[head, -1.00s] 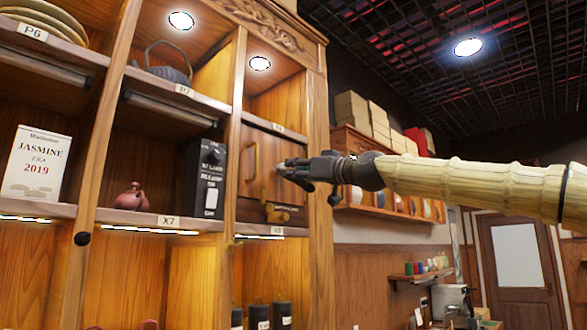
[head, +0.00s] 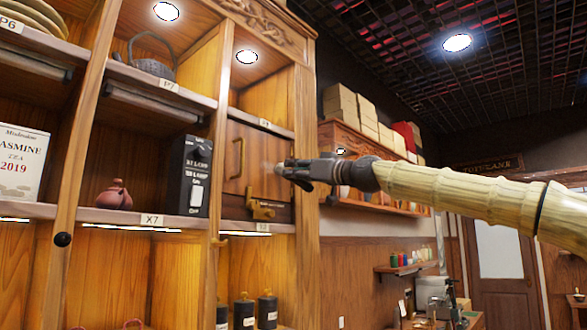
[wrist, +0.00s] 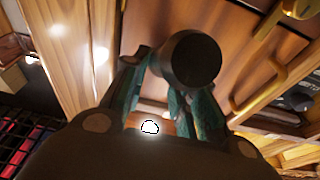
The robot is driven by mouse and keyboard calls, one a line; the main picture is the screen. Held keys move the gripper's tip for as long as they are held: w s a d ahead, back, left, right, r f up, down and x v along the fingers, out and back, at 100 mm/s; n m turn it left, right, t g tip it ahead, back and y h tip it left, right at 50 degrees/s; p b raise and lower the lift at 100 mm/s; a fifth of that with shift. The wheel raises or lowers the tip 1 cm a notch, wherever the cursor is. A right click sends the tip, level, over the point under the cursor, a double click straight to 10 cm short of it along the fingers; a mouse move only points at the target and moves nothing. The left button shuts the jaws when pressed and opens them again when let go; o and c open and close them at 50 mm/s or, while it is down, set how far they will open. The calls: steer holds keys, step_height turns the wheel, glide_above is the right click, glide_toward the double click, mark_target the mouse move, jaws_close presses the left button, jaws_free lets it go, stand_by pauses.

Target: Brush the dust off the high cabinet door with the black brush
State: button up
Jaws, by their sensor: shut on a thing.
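The high cabinet door (head: 256,148) is a closed wooden panel in the upper shelf unit. It has a vertical brass handle (head: 238,160) on its left and a brass latch (head: 262,209) at its lower edge. My gripper (head: 284,168) is in front of the door's right side. In the wrist view my gripper (wrist: 180,95) is shut on the black brush (wrist: 192,62), whose round dark end faces the camera. The bristles are hidden behind that end, so I cannot tell whether they touch the door. I cannot make out dust on the door.
Left of the door, the shelves hold a black box (head: 190,176), a small reddish teapot (head: 115,194) and a dark iron kettle (head: 152,60). Dark canisters (head: 244,312) stand below. A wall cabinet with boxes (head: 358,112) is behind my arm. Open air lies below my arm.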

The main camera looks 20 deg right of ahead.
steer(key=shift+a, duration=0.15)
steer(key=s+a+b, duration=0.3)
steer(key=s+a, duration=0.1)
steer(key=a, duration=0.1)
steer(key=shift+a, duration=0.35)
stand_by(0.5)
steer(key=shift+r+b+v, duration=0.2)
steer(key=shift+b+v, duration=0.15)
steer(key=shift+v, duration=0.6)
steer(key=shift+r+b+v, duration=0.2)
steer(key=shift+b+v, duration=0.2)
steer(key=shift+v, duration=0.55)
steer(key=shift+r+b+v, duration=0.2)
steer(key=shift+b+v, duration=0.15)
steer(key=shift+v, duration=0.65)
steer(key=shift+s+d, duration=0.1)
steer(key=shift+s, duration=0.05)
steer(key=v, duration=0.1)
steer(key=b+v, duration=0.1)
steer(key=shift+s+d+r, duration=0.25)
steer(key=shift+s+d, duration=0.05)
steer(key=shift+s, duration=0.1)
